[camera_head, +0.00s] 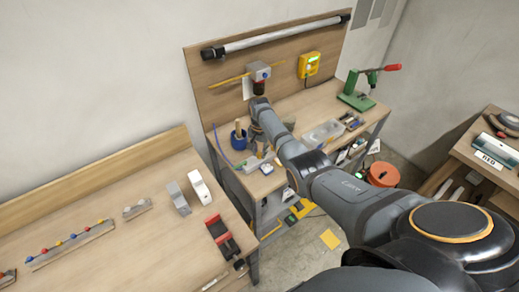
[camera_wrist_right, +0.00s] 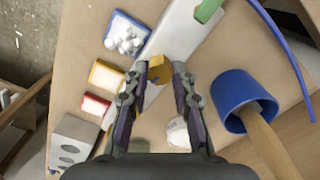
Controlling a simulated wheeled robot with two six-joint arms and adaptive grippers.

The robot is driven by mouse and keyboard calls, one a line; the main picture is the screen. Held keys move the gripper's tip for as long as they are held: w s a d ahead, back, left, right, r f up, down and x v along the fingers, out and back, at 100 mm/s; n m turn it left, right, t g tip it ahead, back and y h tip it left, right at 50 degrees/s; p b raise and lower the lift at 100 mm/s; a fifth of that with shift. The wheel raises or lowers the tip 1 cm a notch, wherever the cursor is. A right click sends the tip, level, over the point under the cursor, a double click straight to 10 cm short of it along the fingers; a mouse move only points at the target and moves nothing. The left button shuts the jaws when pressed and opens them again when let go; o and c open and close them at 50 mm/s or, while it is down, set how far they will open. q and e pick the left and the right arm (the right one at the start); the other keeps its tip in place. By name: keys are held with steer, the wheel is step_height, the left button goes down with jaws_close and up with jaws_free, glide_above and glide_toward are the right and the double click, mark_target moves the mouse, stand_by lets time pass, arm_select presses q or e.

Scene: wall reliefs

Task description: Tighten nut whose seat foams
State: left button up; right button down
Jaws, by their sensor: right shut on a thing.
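My right gripper (camera_wrist_right: 160,72) is shut on a small gold-brown piece (camera_wrist_right: 157,68), held between the fingertips over a pale grey bar (camera_wrist_right: 178,38). The fingers cover part of the piece, so I cannot tell for certain that it is a nut. In the head view my right gripper (camera_head: 261,150) is small and partly hidden by my arm, low over the front left of the back workbench (camera_head: 287,158). I see no foam and cannot pick out a foaming seat. My left gripper is in neither view.
A blue cup (camera_wrist_right: 231,92) with a wooden handle stands close to the right of the gripper in the wrist view. Blue (camera_wrist_right: 125,38), yellow (camera_wrist_right: 104,76) and red (camera_wrist_right: 94,106) trays lie left. A green press (camera_head: 362,96) stands at the back bench's right end.

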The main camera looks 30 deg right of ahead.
mark_target(260, 153)
steer(key=shift+r+m+p, duration=0.15)
steer(key=shift+m+p, duration=0.25)
steer(key=shift+m, duration=1.1)
steer(key=c, duration=1.1)
jaws_free()
step_height(260, 153, up, 12)
